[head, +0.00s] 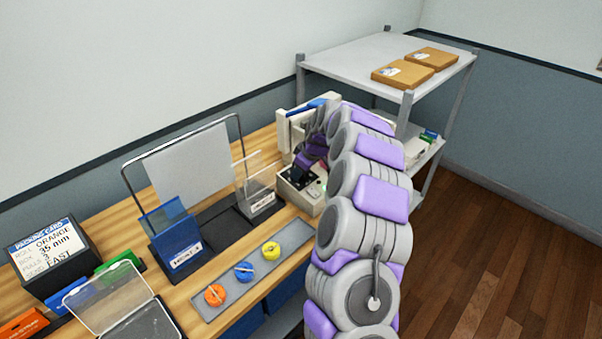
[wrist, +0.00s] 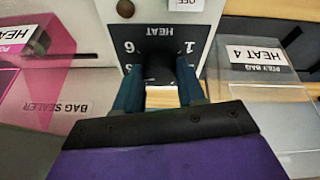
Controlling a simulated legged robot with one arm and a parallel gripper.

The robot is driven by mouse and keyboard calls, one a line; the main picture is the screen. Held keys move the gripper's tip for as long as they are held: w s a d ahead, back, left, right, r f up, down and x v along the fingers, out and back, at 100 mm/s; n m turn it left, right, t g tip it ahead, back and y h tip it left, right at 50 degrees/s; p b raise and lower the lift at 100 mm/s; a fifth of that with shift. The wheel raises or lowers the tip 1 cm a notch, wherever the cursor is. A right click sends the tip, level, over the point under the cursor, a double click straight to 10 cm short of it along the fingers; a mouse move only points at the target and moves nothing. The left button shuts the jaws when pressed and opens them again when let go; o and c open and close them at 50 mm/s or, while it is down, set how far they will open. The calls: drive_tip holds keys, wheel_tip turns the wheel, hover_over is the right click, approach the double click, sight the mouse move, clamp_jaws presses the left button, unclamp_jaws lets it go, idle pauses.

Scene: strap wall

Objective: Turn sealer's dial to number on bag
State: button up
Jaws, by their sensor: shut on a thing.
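The sealer's dial (wrist: 159,66) is a dark knob on a black plate marked HEAT, upside down in the wrist view. A 1 and what looks like a 6 show on the plate; the other numbers and the pointer are hidden. My gripper (wrist: 160,84) is shut on the dial, one finger on each side. The clear poly bag (wrist: 262,110) has a white label reading HEAT 4. In the head view, my gripper (head: 302,168) is over the pale sealer (head: 308,200), and my arm hides part of it.
A pink panel (wrist: 70,85) and BAG SEALER lettering are left in the wrist view. The head view shows a packing card (head: 48,240), blue holder (head: 178,246), a grey strip with orange, blue and yellow discs (head: 270,250), a clear open box (head: 135,310), and a shelf rack (head: 350,65).

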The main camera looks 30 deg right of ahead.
drive_tip(key=shift+w+r+n+y+b, duration=0.15)
drive_tip(key=shift+n+y+b, duration=0.25)
drive_tip(key=shift+n, duration=0.4)
drive_tip(key=o, duration=0.6)
drive_tip(key=shift+o, duration=0.8)
drive_tip(key=shift+w, duration=0.1)
drive_tip(key=shift+d, duration=0.1)
drive_tip(key=p+v, duration=0.3)
drive_tip(key=v, duration=1.4)
drive_tip(key=shift+o, duration=0.4)
drive_tip(key=shift+r, duration=0.1)
